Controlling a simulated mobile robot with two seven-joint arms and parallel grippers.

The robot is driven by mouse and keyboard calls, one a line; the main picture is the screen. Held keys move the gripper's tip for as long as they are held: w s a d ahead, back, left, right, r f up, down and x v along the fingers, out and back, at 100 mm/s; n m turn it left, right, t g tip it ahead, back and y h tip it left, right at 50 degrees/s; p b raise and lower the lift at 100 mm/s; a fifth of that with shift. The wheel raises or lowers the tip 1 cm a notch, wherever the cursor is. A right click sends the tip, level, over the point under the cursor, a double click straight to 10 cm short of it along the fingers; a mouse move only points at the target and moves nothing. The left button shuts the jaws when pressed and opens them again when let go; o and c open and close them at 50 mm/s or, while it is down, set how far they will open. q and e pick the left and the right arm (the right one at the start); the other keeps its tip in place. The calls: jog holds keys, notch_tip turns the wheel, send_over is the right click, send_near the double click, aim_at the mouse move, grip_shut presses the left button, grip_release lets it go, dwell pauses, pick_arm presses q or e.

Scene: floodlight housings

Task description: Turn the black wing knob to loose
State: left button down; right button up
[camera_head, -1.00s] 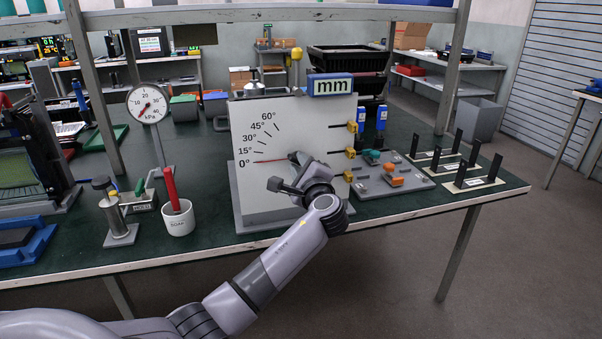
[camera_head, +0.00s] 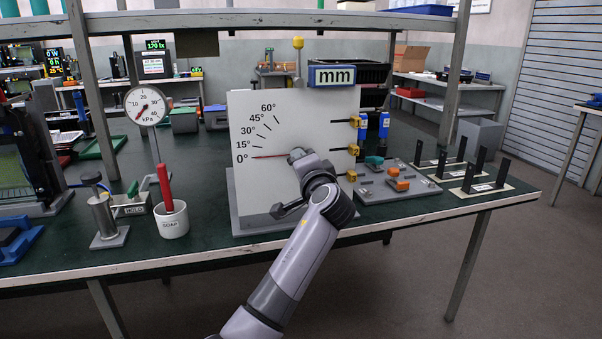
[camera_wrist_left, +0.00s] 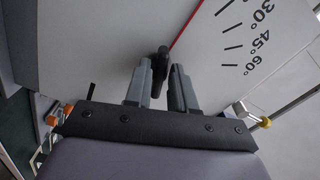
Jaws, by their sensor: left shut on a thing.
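A white upright board (camera_head: 244,190) with an angle scale from 0° to 60° stands on the bench. Its thin red pointer (camera_head: 268,157) lies level at the 0° mark. The black wing knob (camera_wrist_left: 160,66) shows in the left wrist view between the two grey fingers, in front of the board. My left gripper (camera_head: 300,156) is shut on the knob. It also shows in the left wrist view (camera_wrist_left: 160,80). In the head view my gripper and wrist hide most of the knob. My right gripper is not in view.
Left of the board stand a white SOAP cup (camera_head: 172,223) with a red-handled tool, a metal cylinder on a base (camera_head: 105,220) and a kPa dial (camera_head: 146,105). Right of it are a grey plate with coloured knobs (camera_head: 400,183) and black upright brackets (camera_head: 470,178).

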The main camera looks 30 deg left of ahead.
pick_arm(q)
jog(key=shift+f+n+b, duration=0.15)
jog(key=shift+n+b, duration=0.65)
jog(key=shift+n, duration=0.3)
jog(key=c, duration=1)
grip_release()
jog(key=v, duration=0.7)
